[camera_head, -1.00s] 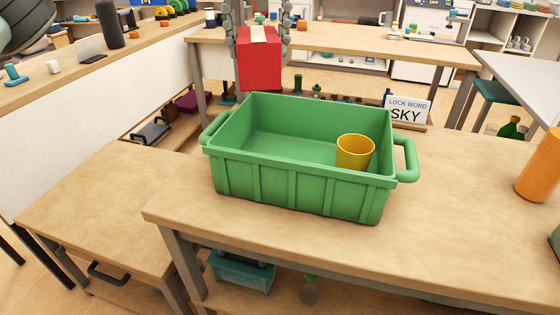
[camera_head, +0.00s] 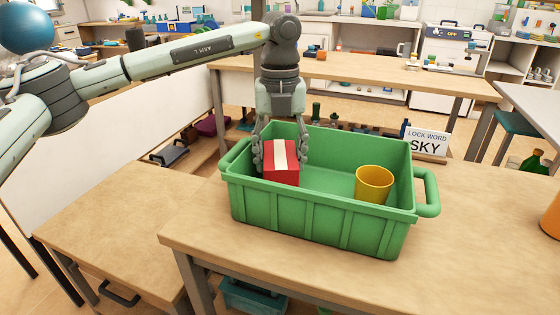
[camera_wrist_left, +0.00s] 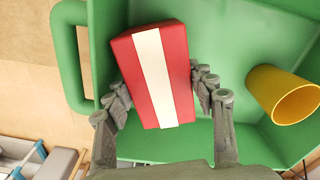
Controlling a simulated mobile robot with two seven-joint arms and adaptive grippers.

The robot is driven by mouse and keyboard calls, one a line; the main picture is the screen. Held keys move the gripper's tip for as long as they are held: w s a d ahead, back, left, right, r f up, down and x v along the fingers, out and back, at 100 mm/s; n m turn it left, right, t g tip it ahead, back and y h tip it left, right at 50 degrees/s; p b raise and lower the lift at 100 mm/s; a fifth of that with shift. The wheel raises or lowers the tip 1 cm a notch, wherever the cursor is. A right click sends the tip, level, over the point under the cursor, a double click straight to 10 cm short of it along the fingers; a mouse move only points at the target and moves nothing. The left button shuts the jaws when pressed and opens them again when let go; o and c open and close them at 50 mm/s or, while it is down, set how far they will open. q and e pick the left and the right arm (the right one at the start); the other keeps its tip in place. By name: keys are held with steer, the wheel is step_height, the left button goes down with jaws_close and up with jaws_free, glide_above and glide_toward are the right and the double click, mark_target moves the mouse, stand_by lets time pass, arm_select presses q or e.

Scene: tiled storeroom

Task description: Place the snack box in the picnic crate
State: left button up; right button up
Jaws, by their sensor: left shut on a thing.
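The snack box (camera_head: 270,163) is red with a white band. My left gripper (camera_head: 279,150) comes down from above and is shut on it, a finger on each side. The box is inside the left part of the green picnic crate (camera_head: 318,226), its top near rim height. Whether its underside touches the crate floor is hidden by the front wall. In the left wrist view the box (camera_wrist_left: 181,65) sits between the fingers (camera_wrist_left: 160,95), with the crate wall (camera_wrist_left: 101,45) beside it. My right gripper is not in view.
A yellow cup (camera_head: 374,184) stands in the crate's right part, apart from the box. The crate stands on a wooden table (camera_head: 460,245). An orange object (camera_head: 551,217) is at the right edge. A "SKY" sign (camera_head: 427,143) stands behind the crate.

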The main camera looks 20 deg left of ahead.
mark_target(280, 154)
arm_select(q)
steer(key=shift+f, duration=0.5)
steer(key=shift+f, duration=0.1)
steer(key=o, duration=1)
step_height(280, 154, up, 12)
